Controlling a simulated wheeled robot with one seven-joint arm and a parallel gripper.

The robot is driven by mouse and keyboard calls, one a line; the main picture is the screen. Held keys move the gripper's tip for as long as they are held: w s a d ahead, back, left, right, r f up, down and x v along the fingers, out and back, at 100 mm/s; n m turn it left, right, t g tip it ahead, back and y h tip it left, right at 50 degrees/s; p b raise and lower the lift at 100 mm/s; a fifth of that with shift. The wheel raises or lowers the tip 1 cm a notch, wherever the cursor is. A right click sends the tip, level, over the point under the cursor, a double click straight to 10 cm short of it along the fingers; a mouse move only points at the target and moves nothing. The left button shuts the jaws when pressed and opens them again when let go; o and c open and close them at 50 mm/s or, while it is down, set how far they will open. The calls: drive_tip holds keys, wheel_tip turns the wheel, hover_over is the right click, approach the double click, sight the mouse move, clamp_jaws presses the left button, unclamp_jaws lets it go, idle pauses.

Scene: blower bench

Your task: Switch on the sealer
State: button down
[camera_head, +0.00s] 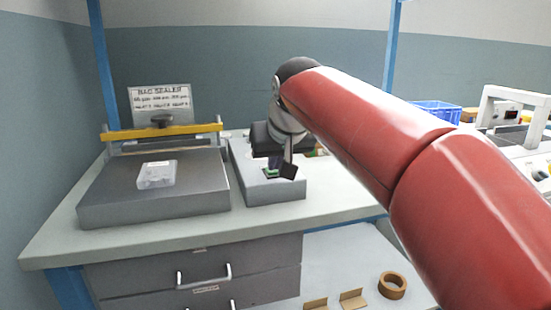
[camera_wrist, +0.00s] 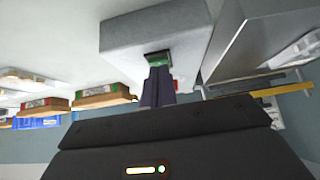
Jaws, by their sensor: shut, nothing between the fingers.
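The bag sealer (camera_head: 190,195) is a grey slab with a yellow bar across its back and a sign behind it, at the left in the head view. Part of it shows at the right in the wrist view (camera_wrist: 238,42). A lower grey box (camera_head: 262,189) stands just right of it. A green switch (camera_head: 270,173) is on this box; it also shows in the wrist view (camera_wrist: 158,58). My gripper (camera_wrist: 157,72) is shut and empty, its fingertips right at the switch. Contact and the switch's position cannot be told.
A clear small box (camera_head: 157,175) lies on the sealer. A bit of red (camera_wrist: 176,85) shows beside my fingers in the wrist view. A blue crate (camera_head: 437,112) and a white-framed machine (camera_head: 510,95) stand at the right. A tape roll (camera_head: 392,286) lies on the lower shelf.

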drive_tip(key=f+b, duration=0.1)
drive_tip(key=b, duration=0.2)
drive_tip(key=shift+s+d+f+t, duration=0.1)
drive_tip(key=shift+s+f+t, duration=0.05)
drive_tip(key=shift+f+t, duration=0.2)
drive_tip(key=shift+r+p, duration=0.45)
drive_tip(key=shift+r, duration=0.2)
drive_tip(key=shift+r+p, duration=0.7)
drive_tip(key=shift+r+p, duration=0.25)
drive_tip(key=shift+p, duration=0.05)
drive_tip(key=p+v, duration=0.2)
drive_tip(key=v, duration=1)
drive_tip(key=shift+r, duration=0.25)
